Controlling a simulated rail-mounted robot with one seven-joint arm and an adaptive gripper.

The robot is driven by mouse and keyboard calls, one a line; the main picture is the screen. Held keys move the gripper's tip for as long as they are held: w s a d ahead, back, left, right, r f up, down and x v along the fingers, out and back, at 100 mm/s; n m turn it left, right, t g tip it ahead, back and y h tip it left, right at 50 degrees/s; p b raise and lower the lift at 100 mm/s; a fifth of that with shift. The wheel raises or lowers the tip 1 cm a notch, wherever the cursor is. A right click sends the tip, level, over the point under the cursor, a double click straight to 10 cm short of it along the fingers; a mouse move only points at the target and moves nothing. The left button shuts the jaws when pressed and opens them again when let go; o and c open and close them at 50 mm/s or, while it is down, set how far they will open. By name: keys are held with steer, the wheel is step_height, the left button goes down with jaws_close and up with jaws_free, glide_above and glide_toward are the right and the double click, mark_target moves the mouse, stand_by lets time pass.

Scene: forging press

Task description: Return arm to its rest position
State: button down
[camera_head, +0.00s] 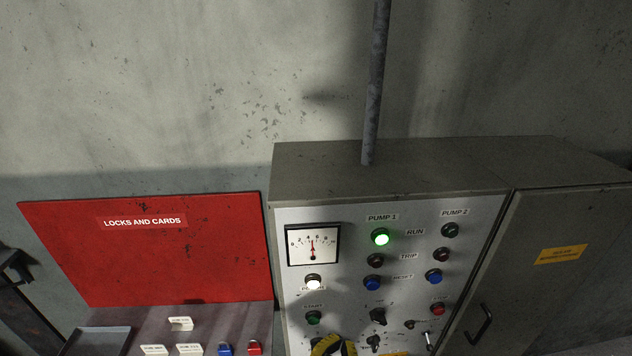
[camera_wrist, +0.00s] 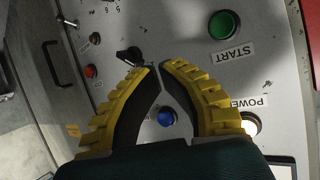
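My gripper (camera_wrist: 160,67) has yellow ribbed fingers with dark pads, and its tips come together with nothing visible between them. In the wrist view it is in front of the control panel, close to a black selector knob (camera_wrist: 130,55); I cannot tell whether it touches the panel. A blue button (camera_wrist: 165,117) shows through the gap behind the tips. In the head view only part of the gripper (camera_head: 334,347) shows at the bottom edge, in front of the lower panel. The rest of my arm is out of that view.
The control cabinet (camera_head: 390,172) has a lit green PUMP 1 lamp (camera_head: 380,238), a gauge (camera_head: 312,245) and a lit white lamp (camera_head: 313,282). A cabinet door (camera_head: 560,225) with a handle is right. A red LOCKS AND CARDS board (camera_head: 150,255), cards and padlocks are left. A pipe (camera_head: 375,90) rises above.

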steer(key=d+r+m+t+p, duration=0.2)
steer(key=d+r+t, duration=0.15)
steer(key=r, duration=1.25)
steer(key=s+r+n+t+y, duration=0.2)
steer(key=s+r, duration=0.3)
steer(key=r, duration=0.7)
steer(key=s+a+r+n+t+y+p, duration=0.1)
steer(key=s+r+n+t, duration=0.3)
steer(key=r, duration=0.7)
steer(key=shift+s+a+r+n+t+y, duration=0.4)
steer(key=shift+s+y, duration=0.3)
steer(key=shift+s, duration=0.5)
steer(key=shift+d, duration=0.1)
